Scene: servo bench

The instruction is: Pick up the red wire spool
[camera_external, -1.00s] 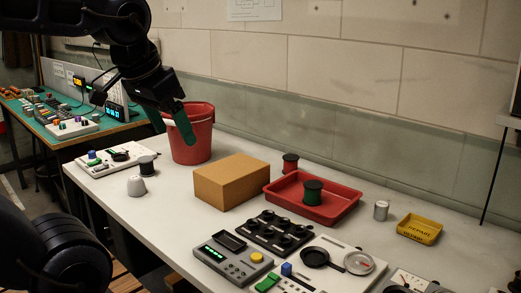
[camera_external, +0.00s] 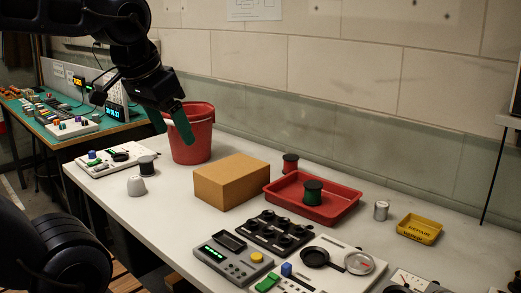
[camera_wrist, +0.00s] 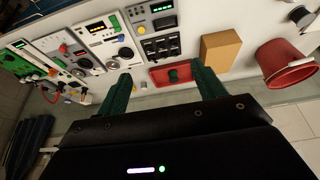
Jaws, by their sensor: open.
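The red wire spool (camera_external: 290,163) has dark ends and stands upright on the white bench. It is behind the red tray's (camera_external: 345,212) left corner and to the right of the cardboard box. A green wire spool (camera_external: 313,192) stands inside the tray. My gripper (camera_external: 174,137) is open and empty, raised over the left part of the bench by the red bucket, well left of the red spool. In the wrist view, my gripper's (camera_wrist: 160,70) green fingers are spread, with the tray (camera_wrist: 158,82) showing between them. I cannot make out the red spool there.
A metal can (camera_external: 381,210) and a yellow bin (camera_external: 419,229) are at right. Panels line the front edge. A grey wall runs along the back.

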